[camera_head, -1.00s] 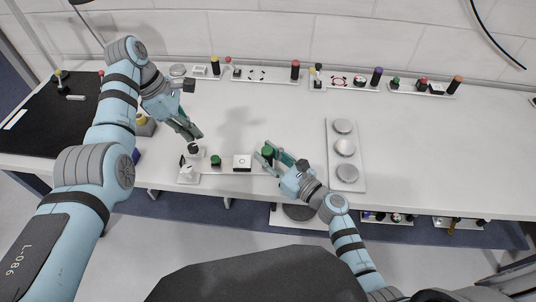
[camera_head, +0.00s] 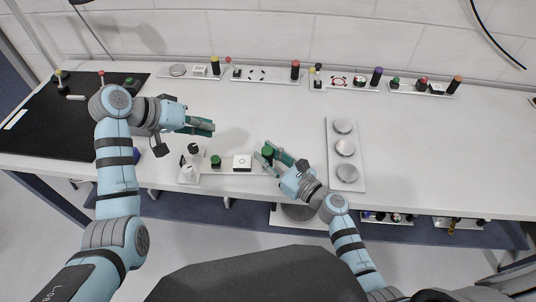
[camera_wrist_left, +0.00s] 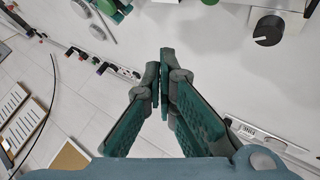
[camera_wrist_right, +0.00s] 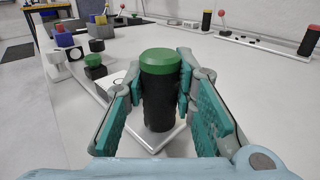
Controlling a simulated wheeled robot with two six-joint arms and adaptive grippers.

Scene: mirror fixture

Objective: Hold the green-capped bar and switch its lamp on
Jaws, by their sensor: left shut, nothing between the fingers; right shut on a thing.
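The green-capped bar (camera_wrist_right: 160,90) is an upright black cylinder on the right end of a white plate (camera_head: 228,170). My right gripper (camera_head: 268,158) is shut around it, one finger on each side; the green cap (camera_wrist_right: 160,61) shows above the fingers. My left gripper (camera_head: 212,127) is shut and empty, behind the plate's left part.
A plate with three round grey discs (camera_head: 331,160) lies to the right of my right gripper. Several fixture plates with coloured knobs (camera_head: 270,76) line the back wall. A black mat (camera_head: 60,125) covers the left end. The table middle is clear.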

